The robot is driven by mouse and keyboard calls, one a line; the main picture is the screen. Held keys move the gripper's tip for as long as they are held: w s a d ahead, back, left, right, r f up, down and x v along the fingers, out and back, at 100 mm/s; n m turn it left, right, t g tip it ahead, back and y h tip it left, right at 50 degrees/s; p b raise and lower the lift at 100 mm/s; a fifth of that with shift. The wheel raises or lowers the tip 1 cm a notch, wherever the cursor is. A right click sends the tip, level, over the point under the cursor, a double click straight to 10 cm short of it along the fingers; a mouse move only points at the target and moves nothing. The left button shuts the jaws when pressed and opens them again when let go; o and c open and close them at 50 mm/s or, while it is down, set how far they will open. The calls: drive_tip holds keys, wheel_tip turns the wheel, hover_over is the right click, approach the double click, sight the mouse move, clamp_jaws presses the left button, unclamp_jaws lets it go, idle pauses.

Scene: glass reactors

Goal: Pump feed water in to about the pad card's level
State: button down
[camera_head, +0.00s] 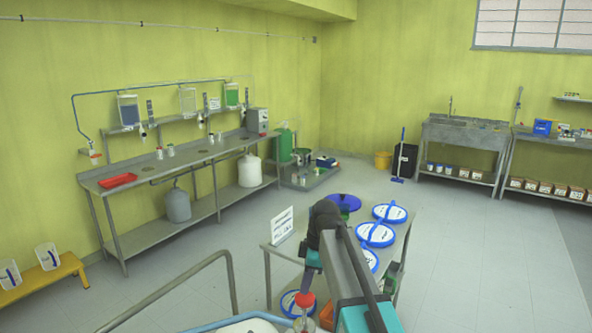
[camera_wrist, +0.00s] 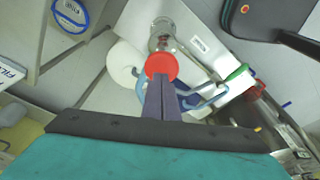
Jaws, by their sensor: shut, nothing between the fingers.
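My gripper (camera_wrist: 162,86) is shut and empty in the wrist view, its dark purple fingers together. Their tips lie at the edge of a round red knob (camera_wrist: 162,67); whether they touch it I cannot tell. The knob tops a clear and metallic fitting (camera_wrist: 163,38). No water level is readable.
A metal rail (camera_head: 228,262) runs at the lower left. The middle floor (camera_head: 458,237) is clear.

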sight(305, 305)
drive_tip(key=shift+s+f+b, duration=0.1)
drive_tip(key=shift+f+b, duration=1.8)
drive_tip(key=shift+f, duration=2.25)
drive_tip(key=shift+r+p, duration=2.4)
drive_tip(key=shift+r, duration=1.8)
drive_tip(key=shift+f, duration=0.2)
